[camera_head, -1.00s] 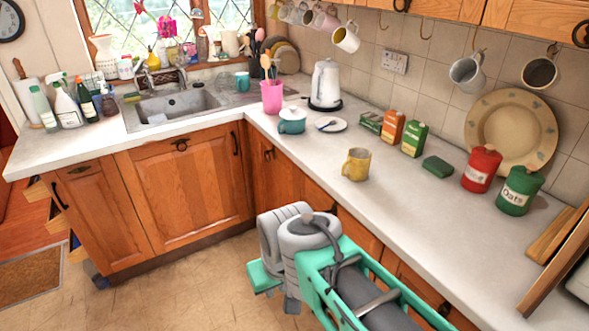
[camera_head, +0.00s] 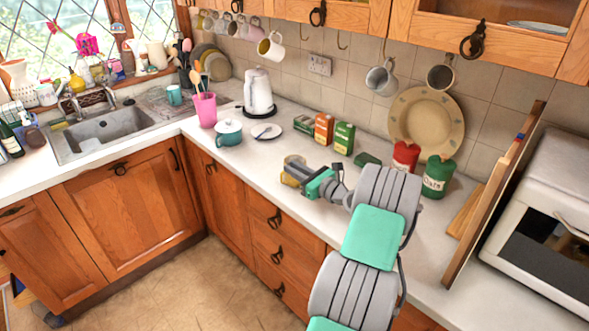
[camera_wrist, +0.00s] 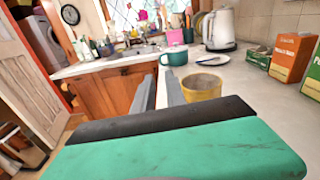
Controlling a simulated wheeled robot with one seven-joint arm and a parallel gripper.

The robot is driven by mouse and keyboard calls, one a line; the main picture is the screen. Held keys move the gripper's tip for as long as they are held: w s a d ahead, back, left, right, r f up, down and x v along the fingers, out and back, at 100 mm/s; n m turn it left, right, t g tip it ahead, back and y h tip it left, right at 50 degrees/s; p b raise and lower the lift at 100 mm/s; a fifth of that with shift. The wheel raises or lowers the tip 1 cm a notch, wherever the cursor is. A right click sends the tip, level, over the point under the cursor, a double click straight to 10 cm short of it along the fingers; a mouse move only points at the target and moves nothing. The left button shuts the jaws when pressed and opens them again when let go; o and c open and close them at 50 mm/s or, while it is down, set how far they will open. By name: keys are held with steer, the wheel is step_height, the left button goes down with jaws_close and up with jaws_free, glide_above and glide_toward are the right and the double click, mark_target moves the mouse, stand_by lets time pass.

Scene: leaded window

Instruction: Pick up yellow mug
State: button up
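The yellow mug (camera_head: 289,180) stands on the white worktop, partly hidden by my gripper (camera_head: 297,172) in the head view. In the wrist view the mug (camera_wrist: 204,87) is upright with its round rim showing, just right of my gripper (camera_wrist: 160,78). The two grey fingers are apart with an empty gap between them. The right finger overlaps the mug's left side in the picture; I cannot tell whether they touch. The mug is not between the fingers.
A teal pot (camera_head: 229,134), a white plate (camera_head: 266,131) and a white kettle (camera_head: 258,92) stand beyond the mug. Boxes (camera_head: 324,129), a red canister (camera_head: 405,157) and a green canister (camera_head: 437,176) line the wall side. Mugs hang above.

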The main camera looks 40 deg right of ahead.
steer(key=p, duration=0.1)
glide_toward(282, 179)
steer(key=w, duration=0.3)
steer(key=shift+w+f+m, duration=0.1)
steer(key=shift+f+m, duration=0.2)
steer(key=shift+m, duration=0.1)
steer(key=w+p, duration=0.1)
steer(key=w, duration=0.2)
steer(key=w+p, duration=0.1)
steer(key=w, duration=0.2)
steer(key=shift+w+a+r, duration=0.15)
steer(key=shift+w+a, duration=0.05)
steer(key=shift+w, duration=0.65)
steer(key=shift+c, duration=0.3)
jaws_close()
